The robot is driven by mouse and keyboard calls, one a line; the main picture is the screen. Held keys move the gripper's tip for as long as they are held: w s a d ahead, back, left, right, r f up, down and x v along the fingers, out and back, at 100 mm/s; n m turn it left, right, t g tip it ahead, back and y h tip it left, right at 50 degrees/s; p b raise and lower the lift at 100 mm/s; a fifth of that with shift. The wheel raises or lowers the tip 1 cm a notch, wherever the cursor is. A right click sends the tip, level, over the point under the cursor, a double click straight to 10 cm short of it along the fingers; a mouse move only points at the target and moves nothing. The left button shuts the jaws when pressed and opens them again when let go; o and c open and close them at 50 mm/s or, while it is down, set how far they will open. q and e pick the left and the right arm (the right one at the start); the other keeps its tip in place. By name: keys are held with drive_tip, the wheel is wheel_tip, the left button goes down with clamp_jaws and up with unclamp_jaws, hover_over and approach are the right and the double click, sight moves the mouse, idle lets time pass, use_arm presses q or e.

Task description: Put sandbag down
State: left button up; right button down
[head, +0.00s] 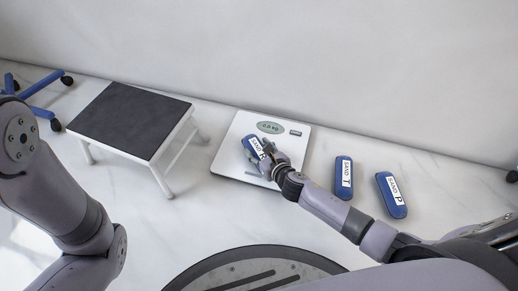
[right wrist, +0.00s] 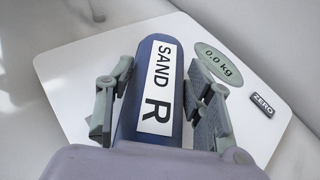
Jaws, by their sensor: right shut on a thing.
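My right gripper (head: 266,152) is shut on a blue sandbag (head: 251,143) with a white label. In the right wrist view the label on this sandbag (right wrist: 154,60) reads "SAND R", and a gripper finger lies along each side of it. The sandbag is over a white scale (head: 230,161), whose display (head: 270,128) reads 0.0 kg. I cannot tell whether the sandbag touches the scale's plate. My left arm comes in at the left of the head view, but its gripper is out of view.
Two more blue sandbags lie on the floor right of the scale, one marked T (head: 343,178) and one marked P (head: 391,195). A step stool (head: 130,118) with a dark top stands left of the scale. A blue wheeled base (head: 40,85) is at the far left. A wall runs behind.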

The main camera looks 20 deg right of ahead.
drive_tip(key=shift+w+r, duration=0.1)
drive_tip(key=shift+r, duration=0.15)
drive_tip(key=shift+f, duration=0.15)
drive_tip(key=c, duration=0.8)
unclamp_jaws()
drive_tip(key=shift+f, duration=0.1)
drive_tip(key=shift+o, duration=0.2)
